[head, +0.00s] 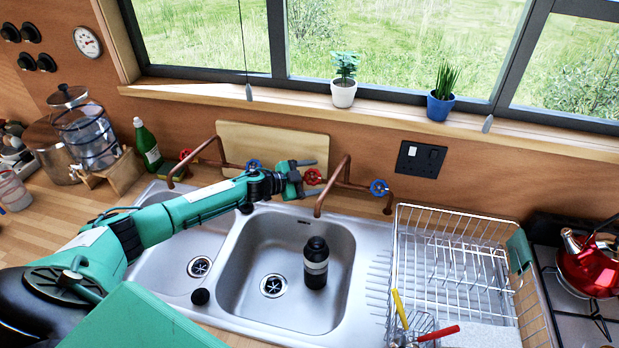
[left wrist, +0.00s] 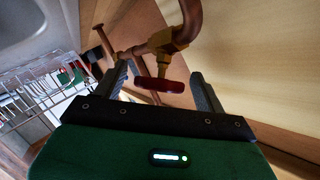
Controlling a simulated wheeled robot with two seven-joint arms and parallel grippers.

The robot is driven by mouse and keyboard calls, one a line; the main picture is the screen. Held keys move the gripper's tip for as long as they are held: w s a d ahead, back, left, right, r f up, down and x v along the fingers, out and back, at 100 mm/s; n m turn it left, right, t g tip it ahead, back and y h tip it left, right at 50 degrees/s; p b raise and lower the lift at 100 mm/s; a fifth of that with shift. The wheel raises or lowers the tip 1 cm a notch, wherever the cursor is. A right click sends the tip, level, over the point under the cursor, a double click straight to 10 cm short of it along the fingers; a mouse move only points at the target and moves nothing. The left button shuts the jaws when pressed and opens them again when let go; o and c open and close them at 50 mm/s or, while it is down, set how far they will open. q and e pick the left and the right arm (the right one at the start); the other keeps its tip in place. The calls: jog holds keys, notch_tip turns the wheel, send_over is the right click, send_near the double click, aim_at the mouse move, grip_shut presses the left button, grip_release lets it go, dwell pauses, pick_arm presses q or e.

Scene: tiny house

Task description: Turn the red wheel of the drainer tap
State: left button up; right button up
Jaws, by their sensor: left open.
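The drainer tap (head: 343,172) is a copper pipe tap behind the right basin, next to the drainer. Its red wheel (head: 313,177) is on the left and its blue wheel (head: 379,187) on the right. My left gripper (head: 306,179) reaches it from the left, open, with its fingers either side of the red wheel. In the left wrist view the red wheel (left wrist: 160,84) shows edge-on between the open fingers, with a gap visible on each side. Brass fitting and copper pipe (left wrist: 160,42) show beyond it. My right gripper is out of view.
A wooden board (head: 272,145) leans behind the taps. A black-and-white bottle (head: 316,264) stands in the right basin (head: 345,245). A wire drainer (head: 450,225) stands at right.

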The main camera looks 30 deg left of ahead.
pick_arm(q)
jog(key=b+v, duration=0.5)
jog(key=v, duration=0.8)
jog(key=shift+s+a, duration=0.2)
jog(key=shift+s, duration=0.15)
dwell(0.7)
